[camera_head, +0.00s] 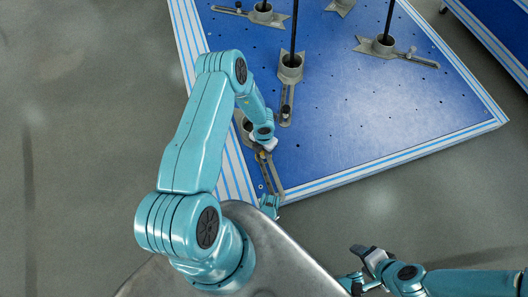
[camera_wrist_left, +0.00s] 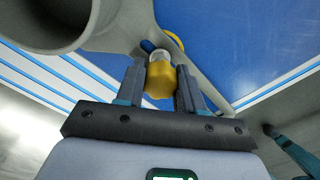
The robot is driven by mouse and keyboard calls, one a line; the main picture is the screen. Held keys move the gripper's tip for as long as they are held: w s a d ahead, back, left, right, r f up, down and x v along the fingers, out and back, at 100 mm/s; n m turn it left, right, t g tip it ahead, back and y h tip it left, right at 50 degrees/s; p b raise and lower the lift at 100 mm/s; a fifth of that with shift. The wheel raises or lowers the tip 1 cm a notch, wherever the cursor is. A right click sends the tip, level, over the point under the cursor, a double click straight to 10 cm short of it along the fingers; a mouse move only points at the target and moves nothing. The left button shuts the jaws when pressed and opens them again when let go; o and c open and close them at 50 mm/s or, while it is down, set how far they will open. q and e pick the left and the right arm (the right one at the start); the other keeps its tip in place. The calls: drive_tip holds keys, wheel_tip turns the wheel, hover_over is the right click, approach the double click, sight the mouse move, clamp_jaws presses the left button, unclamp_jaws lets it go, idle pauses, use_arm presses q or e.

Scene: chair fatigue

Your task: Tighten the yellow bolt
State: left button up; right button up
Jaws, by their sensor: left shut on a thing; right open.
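The yellow bolt (camera_wrist_left: 160,78) shows in the left wrist view, between the two fingers of my left gripper (camera_wrist_left: 161,90). The gripper is shut on it. Above the bolt is a silver cylindrical part, with a bit of a yellow ring beyond it against the grey metal bracket (camera_wrist_left: 125,38). In the head view my left gripper (camera_head: 264,147) is over the bracket near the table's left edge, and the bolt is too small to make out. My right gripper (camera_head: 361,254) is open and empty, off the table at the lower right.
The blue table (camera_head: 370,130) has a striped rim and small holes. Several grey clamps with posts stand on it, one (camera_head: 290,68) just beyond my left gripper. Another blue table (camera_head: 500,25) is at the upper right. Bare floor (camera_head: 80,150) lies to the left.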

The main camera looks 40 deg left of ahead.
use_arm(q)
drive_tip(key=o, duration=1.1)
drive_tip(key=shift+c, duration=0.2)
drive_tip(key=n, duration=0.4)
drive_tip(key=n, duration=0.4)
drive_tip(key=n, duration=0.4)
